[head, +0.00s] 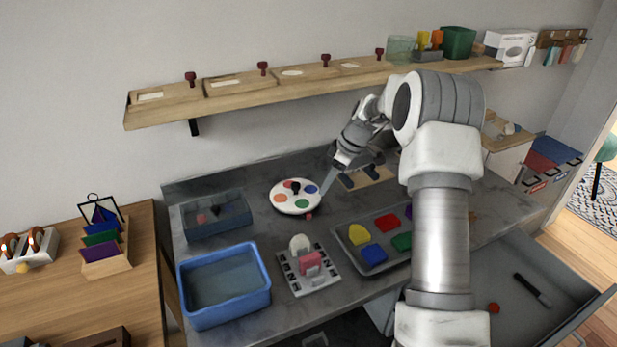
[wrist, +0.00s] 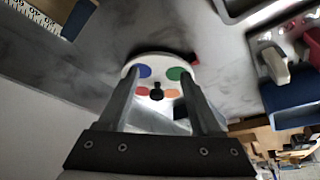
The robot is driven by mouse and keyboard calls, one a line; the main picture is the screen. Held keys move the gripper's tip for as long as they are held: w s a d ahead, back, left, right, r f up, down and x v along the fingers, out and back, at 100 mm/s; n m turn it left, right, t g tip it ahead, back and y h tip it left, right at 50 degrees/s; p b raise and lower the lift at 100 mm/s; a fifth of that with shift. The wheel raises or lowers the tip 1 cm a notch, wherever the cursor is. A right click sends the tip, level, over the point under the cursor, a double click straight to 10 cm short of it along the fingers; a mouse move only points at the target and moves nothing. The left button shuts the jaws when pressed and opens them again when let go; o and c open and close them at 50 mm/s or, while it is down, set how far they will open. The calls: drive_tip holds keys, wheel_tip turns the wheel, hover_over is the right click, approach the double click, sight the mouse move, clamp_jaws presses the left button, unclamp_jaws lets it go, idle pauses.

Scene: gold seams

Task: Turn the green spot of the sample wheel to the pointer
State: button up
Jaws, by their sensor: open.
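The sample wheel (head: 284,208) is a white disc with red, blue, green and orange spots and a black centre knob (head: 295,187). The red pointer (head: 308,216) is at its front rim. The green spot (head: 302,204) is the spot nearest the pointer, roughly in line with it from the knob. In the wrist view the green spot (wrist: 178,74) also lies toward the red pointer (wrist: 194,60). My gripper (head: 326,184) is just right of the wheel in the head view. In the wrist view its open fingers (wrist: 160,78) frame the wheel and knob, with nothing held. Contact cannot be told.
A blue bin (head: 263,290) and a dark translucent tray (head: 215,230) are left of the wheel. A grey tray (head: 343,240) of coloured blocks and a grey board (head: 300,284) with a pink block are in front. A wooden shelf (head: 240,101) runs above.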

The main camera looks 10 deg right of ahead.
drive_tip(key=s+d, duration=0.2)
drive_tip(key=d, duration=0.1)
drive_tip(key=shift+s+d, duration=0.15)
